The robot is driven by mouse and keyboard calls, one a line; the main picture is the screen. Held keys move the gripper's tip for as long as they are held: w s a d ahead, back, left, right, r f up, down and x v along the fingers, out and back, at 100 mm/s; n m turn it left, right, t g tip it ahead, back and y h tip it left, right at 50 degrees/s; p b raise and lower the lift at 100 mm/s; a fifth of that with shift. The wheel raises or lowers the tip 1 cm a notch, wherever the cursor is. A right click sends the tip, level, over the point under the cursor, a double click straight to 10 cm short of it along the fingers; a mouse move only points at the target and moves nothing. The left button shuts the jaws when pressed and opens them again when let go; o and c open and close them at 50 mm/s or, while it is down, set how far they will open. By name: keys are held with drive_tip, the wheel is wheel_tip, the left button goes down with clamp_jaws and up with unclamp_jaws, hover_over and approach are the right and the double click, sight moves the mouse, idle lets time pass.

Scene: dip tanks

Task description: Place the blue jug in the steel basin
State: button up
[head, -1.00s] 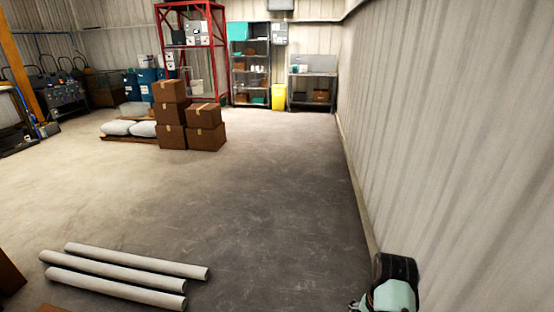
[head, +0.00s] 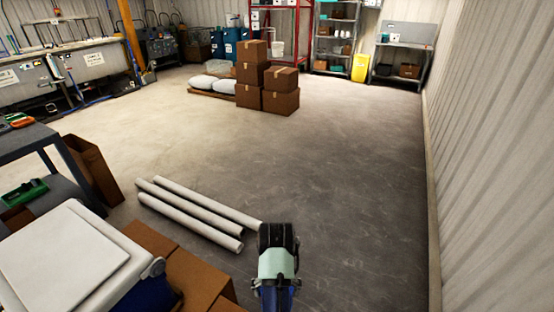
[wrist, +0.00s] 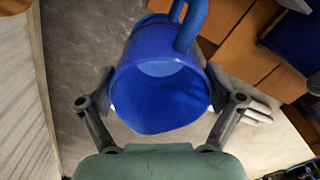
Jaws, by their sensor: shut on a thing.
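The blue jug (wrist: 165,85) fills the middle of the wrist view, its open mouth and handle showing. My gripper (wrist: 162,104) is shut on it, with one finger on each side of its body. In the head view my gripper shows only from behind, at the bottom centre, with a bit of the blue jug (head: 276,300) below it; the fingertips are hidden there. The jug is held above the floor. I cannot make out the steel basin for certain in either view.
A white-lidded cooler (head: 65,260) and brown cartons (head: 195,280) stand at lower left. White pipes (head: 190,215) lie on the floor beyond. Stacked boxes (head: 280,90) stand farther back. A corrugated wall (head: 495,160) runs along the right. The middle floor is clear.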

wheel_tip(320, 180, up, 33)
drive_tip(key=p, duration=3.1)
drive_tip(key=shift+f+p, duration=0.2)
drive_tip(key=shift+p, duration=0.1)
drive_tip(key=shift+d, duration=0.2)
